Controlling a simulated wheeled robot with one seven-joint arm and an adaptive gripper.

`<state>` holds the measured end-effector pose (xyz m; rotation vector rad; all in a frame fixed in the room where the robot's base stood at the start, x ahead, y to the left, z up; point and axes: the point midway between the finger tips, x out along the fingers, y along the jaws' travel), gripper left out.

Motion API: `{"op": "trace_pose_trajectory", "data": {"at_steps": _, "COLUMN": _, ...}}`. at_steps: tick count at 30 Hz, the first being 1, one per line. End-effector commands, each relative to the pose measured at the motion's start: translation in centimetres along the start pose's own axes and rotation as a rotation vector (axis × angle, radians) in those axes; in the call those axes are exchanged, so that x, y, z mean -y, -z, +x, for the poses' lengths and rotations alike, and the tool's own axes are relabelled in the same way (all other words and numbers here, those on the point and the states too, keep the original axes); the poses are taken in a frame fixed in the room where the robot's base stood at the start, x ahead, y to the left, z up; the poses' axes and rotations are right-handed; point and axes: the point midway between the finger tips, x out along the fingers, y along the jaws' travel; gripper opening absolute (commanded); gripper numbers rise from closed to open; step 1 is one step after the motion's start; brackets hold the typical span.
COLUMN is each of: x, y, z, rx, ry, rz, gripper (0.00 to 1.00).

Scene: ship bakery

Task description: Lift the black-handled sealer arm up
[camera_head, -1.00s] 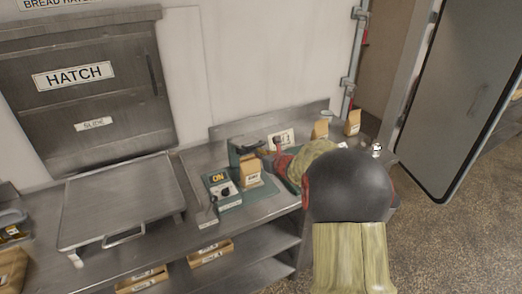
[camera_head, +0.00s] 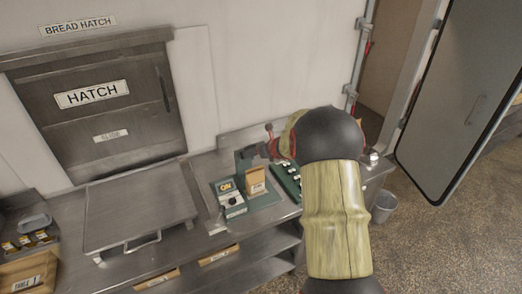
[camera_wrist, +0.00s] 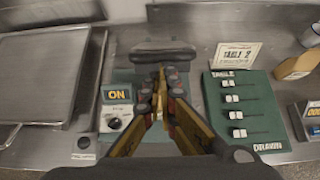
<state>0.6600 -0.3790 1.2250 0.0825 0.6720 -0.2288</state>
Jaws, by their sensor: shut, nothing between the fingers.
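The sealer is a teal-based machine with an ON sign and knob panel (camera_head: 231,197), which also shows in the wrist view (camera_wrist: 117,112). Its black handle bar (camera_wrist: 163,56) lies across the top of the machine in the wrist view. My gripper (camera_wrist: 163,78) is shut and empty, its tips pointing at the bar and just short of it in the picture; I cannot tell if they touch. In the head view my gripper (camera_head: 271,148) is beside the back of the sealer, and my arm hides part of that area.
A green board with several white sliders (camera_head: 287,180) lies right of the sealer; a TABLE 2 card (camera_wrist: 235,57) stands behind it. A bin (camera_head: 384,207) stands on the floor at right.

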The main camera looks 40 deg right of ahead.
Motion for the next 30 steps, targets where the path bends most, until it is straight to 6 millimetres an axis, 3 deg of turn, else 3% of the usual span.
{"op": "trace_pose_trajectory", "data": {"at_steps": 11, "x": 0.0, "y": -4.9, "z": 0.6, "rx": 0.000, "ry": 0.000, "rz": -0.001, "gripper": 0.00}}
{"op": "trace_pose_trajectory", "data": {"at_steps": 21, "x": -0.1, "y": -9.8, "z": 2.8, "rx": 0.000, "ry": -0.001, "rz": 0.000, "gripper": 0.00}}
{"op": "trace_pose_trajectory", "data": {"at_steps": 30, "x": -0.1, "y": -11.9, "z": 4.4, "rx": 0.001, "ry": -0.001, "rz": -0.001, "gripper": 0.00}}
